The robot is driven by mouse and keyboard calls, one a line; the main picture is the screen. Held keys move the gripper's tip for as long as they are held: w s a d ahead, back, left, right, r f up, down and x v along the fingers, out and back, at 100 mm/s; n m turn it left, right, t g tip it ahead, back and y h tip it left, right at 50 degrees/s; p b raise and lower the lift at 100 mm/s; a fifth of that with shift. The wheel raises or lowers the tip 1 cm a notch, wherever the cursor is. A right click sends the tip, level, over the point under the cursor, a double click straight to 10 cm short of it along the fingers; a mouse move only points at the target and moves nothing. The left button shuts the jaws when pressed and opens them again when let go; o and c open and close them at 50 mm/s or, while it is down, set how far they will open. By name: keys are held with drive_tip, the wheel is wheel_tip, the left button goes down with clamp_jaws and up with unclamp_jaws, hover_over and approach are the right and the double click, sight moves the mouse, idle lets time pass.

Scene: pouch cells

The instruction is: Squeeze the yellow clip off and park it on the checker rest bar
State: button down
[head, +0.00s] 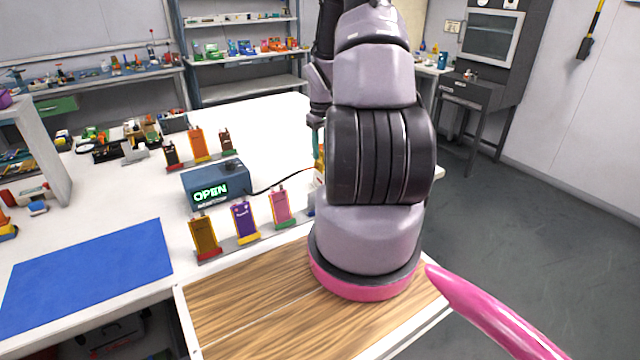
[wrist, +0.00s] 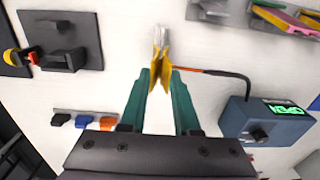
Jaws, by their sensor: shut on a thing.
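My gripper (wrist: 160,80) has teal fingers shut on the yellow clip (wrist: 158,62) in the wrist view. The clip's pale metal tip points away from me, with white table behind it and no cell touching it. The clip's lead, orange then black, runs right to the blue checker (wrist: 262,122), whose green display reads OPEN. The checker also shows in the head view (head: 215,186). There my arm mostly hides the gripper, and a sliver of yellow clip (head: 319,160) shows beside it. I cannot tell for certain which part is the rest bar.
A front row holds brown (head: 205,236), purple (head: 244,221) and pink (head: 281,207) pouch cells; another row stands behind the checker. A blue mat (head: 90,268) lies at left. In the wrist view a dark plate with a block (wrist: 65,38) is at upper left. White table between is clear.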

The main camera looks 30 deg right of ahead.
drive_tip(key=shift+f, duration=0.15)
drive_tip(key=shift+f, duration=0.5)
drive_tip(key=shift+f, duration=0.1)
drive_tip(key=c, duration=0.6)
unclamp_jaws()
drive_tip(key=shift+o, duration=0.5)
drive_tip(key=shift+o, duration=1.3)
wheel_tip(320, 180, up, 11)
